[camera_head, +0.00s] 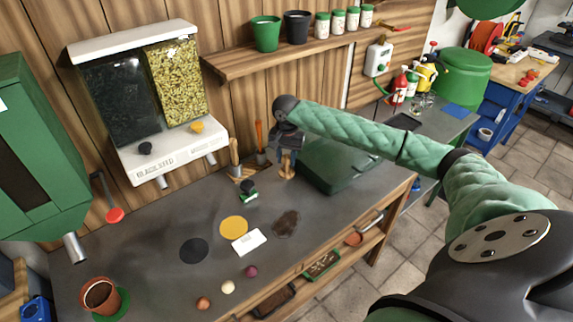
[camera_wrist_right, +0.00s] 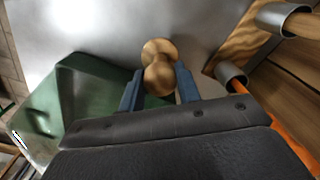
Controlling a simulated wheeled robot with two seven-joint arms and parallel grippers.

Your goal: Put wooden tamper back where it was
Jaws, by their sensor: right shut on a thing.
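The wooden tamper (camera_head: 287,170) is a small turned piece with a rounded knob and a wider end. It stands roughly upright at the back of the grey counter, between the tool rack and the green case. My right gripper (camera_head: 287,150) reaches it from above and is shut on it. In the right wrist view the tamper (camera_wrist_right: 158,68) sits between the two blue-grey fingers (camera_wrist_right: 159,88). I cannot tell whether its base touches the counter. The wooden rack (camera_head: 243,172) holding upright tools is just left of the tamper. My left gripper is not in view.
A green case (camera_head: 340,163) lies close on the tamper's right; it also shows in the right wrist view (camera_wrist_right: 85,105). A small green-and-black item (camera_head: 248,191) is at front left. Coloured discs, a white card (camera_head: 249,242) and a dark soil patch (camera_head: 286,223) lie forward on the counter.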

